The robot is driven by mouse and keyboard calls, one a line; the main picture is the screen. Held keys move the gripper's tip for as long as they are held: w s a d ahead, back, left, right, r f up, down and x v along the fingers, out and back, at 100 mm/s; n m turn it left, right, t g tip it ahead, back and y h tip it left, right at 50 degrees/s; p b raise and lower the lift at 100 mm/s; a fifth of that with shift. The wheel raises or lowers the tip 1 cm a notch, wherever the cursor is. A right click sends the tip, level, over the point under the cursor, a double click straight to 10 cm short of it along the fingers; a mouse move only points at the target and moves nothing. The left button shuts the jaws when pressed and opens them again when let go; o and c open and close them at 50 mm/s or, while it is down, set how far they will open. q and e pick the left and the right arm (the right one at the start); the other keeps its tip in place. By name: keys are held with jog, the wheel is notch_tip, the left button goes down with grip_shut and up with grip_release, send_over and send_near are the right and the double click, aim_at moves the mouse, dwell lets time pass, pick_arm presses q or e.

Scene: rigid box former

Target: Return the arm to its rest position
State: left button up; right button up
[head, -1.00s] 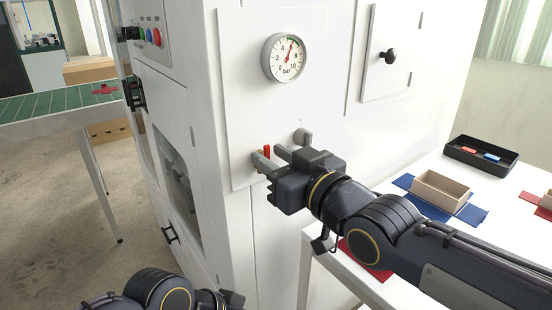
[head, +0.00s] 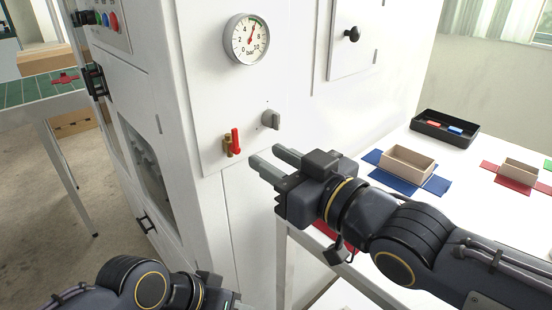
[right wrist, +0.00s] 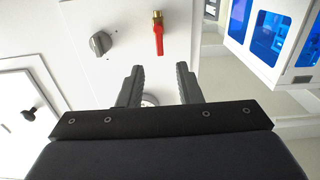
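My right gripper (head: 276,164) is open and empty in front of the white machine panel, below and right of the red valve lever (head: 236,141). The lever stands upright on a brass fitting. In the right wrist view my right gripper (right wrist: 158,84) has its two fingers apart, and the red lever (right wrist: 158,40) shows beyond them, not touched. A grey knob (head: 271,119) sits right of the lever. My left arm shows at the bottom left of the head view; its fingers are mostly cut off by the lower edge.
A round pressure gauge (head: 246,39) is above the lever. A white table (head: 470,190) at right carries cardboard boxes (head: 408,161) on coloured sheets and a black tray (head: 445,128) with red and blue pieces.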

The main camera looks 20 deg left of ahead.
jog(key=w+d+f+m+t+h+p, duration=0.1)
jog(key=d+f+m+h+p, duration=0.2)
jog(key=d, duration=0.5)
jog(key=w+d+f+m+t+h+p, duration=0.15)
jog(key=d+h, duration=0.25)
jog(key=d, duration=0.4)
jog(key=w+d+f+m+t+h+p, duration=0.1)
jog(key=w+d+f+m+h+p, duration=0.2)
jog(key=d, duration=0.5)
jog(key=s+d+f+m+g+h+p, duration=0.1)
jog(key=s+d+m, duration=0.1)
jog(key=s+d, duration=0.1)
jog(key=s+d+f+m+g+h+p, duration=0.1)
jog(key=s+d, duration=0.3)
jog(key=d, duration=0.1)
jog(key=s+d+f+m+g+h+p, duration=0.1)
jog(key=s+d+m, duration=0.1)
jog(key=s+d, duration=0.1)
jog(key=shift+s+d+f+m+h, duration=0.15)
jog(key=shift+s+d+f+m, duration=0.05)
jog(key=shift+d, duration=0.25)
jog(key=shift+s+d+f+m+h, duration=0.15)
jog(key=shift+s+d, duration=0.05)
jog(key=shift+d, duration=0.2)
jog(key=s+d+f+m+g+p, duration=0.1)
jog(key=s+f+m, duration=0.1)
jog(key=s, duration=0.4)
jog(key=shift+f+g+y, duration=0.2)
jog(key=shift+g+y, duration=0.15)
jog(key=shift+y, duration=0.05)
